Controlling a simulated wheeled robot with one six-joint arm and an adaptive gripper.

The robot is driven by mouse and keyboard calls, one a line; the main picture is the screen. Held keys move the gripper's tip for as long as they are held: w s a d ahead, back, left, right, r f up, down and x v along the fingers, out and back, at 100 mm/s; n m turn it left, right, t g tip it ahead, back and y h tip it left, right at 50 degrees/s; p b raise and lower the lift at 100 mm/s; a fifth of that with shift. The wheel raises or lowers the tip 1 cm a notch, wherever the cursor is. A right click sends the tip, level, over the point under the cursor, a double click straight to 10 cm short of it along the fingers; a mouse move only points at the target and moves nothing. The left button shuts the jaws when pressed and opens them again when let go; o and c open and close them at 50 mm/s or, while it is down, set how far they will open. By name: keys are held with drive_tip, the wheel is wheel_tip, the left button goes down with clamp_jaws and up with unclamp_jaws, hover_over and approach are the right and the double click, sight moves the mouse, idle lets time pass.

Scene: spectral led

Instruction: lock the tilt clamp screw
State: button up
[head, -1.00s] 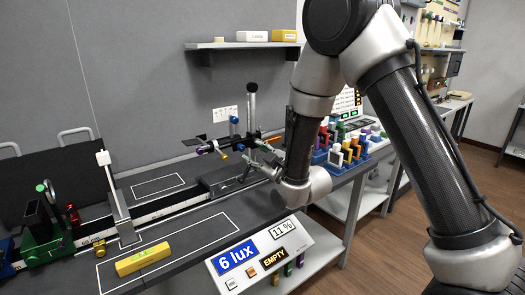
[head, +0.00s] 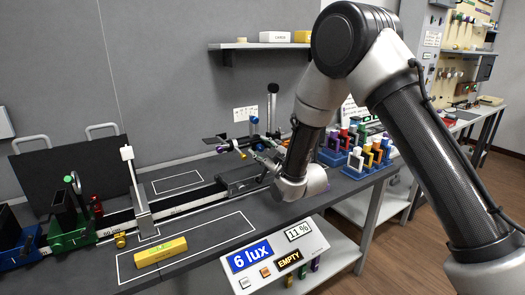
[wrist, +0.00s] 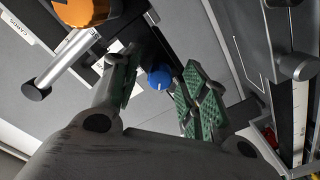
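My gripper (head: 262,158) is at the post assembly on the bench rail, its fingers pointing left in the head view. In the wrist view it is open, with green finger pads either side of a gap. A blue knob (wrist: 160,78) with a white mark shows in that gap, beyond the fingertips; no contact is visible. An orange knob (wrist: 80,10) with a metal rod is at the upper left. In the head view, a blue knob (head: 254,120), a purple knob (head: 221,149) and a yellow knob (head: 243,155) are on the assembly. I cannot tell which is the tilt clamp screw.
A black rail (head: 188,203) runs along the bench. A yellow level (head: 161,252) lies in front. A display panel (head: 275,258) reads 6 lux, 11 % and EMPTY. A shelf (head: 262,46) is above.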

clamp_jaws()
drive_tip(key=shift+m, duration=0.4)
drive_tip(key=m, duration=0.3)
drive_tip(key=shift+m, duration=0.4)
drive_tip(key=m, duration=0.5)
drive_tip(key=shift+m, duration=0.3)
drive_tip(key=m, duration=0.5)
drive_tip(key=shift+d+m, duration=0.1)
drive_tip(key=shift+m, duration=2.3)
